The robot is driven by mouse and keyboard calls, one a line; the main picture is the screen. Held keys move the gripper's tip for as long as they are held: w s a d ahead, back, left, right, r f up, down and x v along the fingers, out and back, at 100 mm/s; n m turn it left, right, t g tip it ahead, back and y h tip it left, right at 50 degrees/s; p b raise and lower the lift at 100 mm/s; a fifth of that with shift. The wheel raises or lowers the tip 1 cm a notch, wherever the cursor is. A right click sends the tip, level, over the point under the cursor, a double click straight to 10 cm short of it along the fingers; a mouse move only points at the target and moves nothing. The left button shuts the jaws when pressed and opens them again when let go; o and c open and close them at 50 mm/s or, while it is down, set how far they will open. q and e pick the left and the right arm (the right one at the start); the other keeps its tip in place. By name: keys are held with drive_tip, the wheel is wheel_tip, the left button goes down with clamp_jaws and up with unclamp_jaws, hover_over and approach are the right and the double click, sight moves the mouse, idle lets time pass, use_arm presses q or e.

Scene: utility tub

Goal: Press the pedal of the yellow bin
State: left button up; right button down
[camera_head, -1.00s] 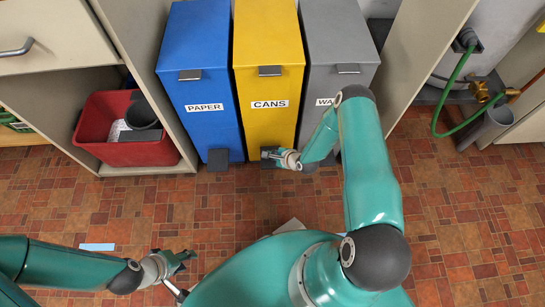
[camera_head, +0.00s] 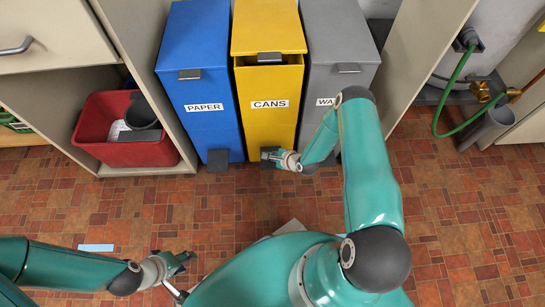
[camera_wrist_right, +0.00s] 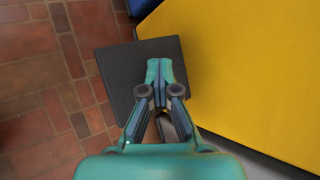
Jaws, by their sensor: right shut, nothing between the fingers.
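The yellow bin (camera_head: 270,104) labelled CANS stands between a blue and a grey bin. Its lid (camera_head: 268,30) is slightly raised, with a dark gap under its front edge. The dark pedal (camera_wrist_right: 125,75) juts out at the bin's foot in the right wrist view. My right gripper (camera_wrist_right: 156,68) is shut and empty, with its fingertips over the pedal and seemingly on it. In the head view the right gripper (camera_head: 272,155) covers most of the pedal. My left gripper (camera_head: 190,261) is above the floor at the lower left, away from the bins, and looks open and empty.
The blue PAPER bin (camera_head: 203,85) and the grey bin (camera_head: 335,80) stand close on either side. A red tub (camera_head: 122,145) sits in the cabinet at left. A green hose (camera_head: 437,115) hangs at right. The tiled floor in front is mostly clear.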

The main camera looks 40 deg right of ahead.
drive_tip(key=shift+d+f+b, duration=0.1)
drive_tip(key=shift+f+b, duration=0.35)
drive_tip(key=shift+f, duration=0.2)
drive_tip(key=shift+r, duration=0.15)
idle(0.4)
drive_tip(key=shift+r+p, duration=1)
drive_tip(key=shift+r, duration=0.25)
drive_tip(key=shift+r+p, duration=1.75)
drive_tip(key=shift+r, duration=0.8)
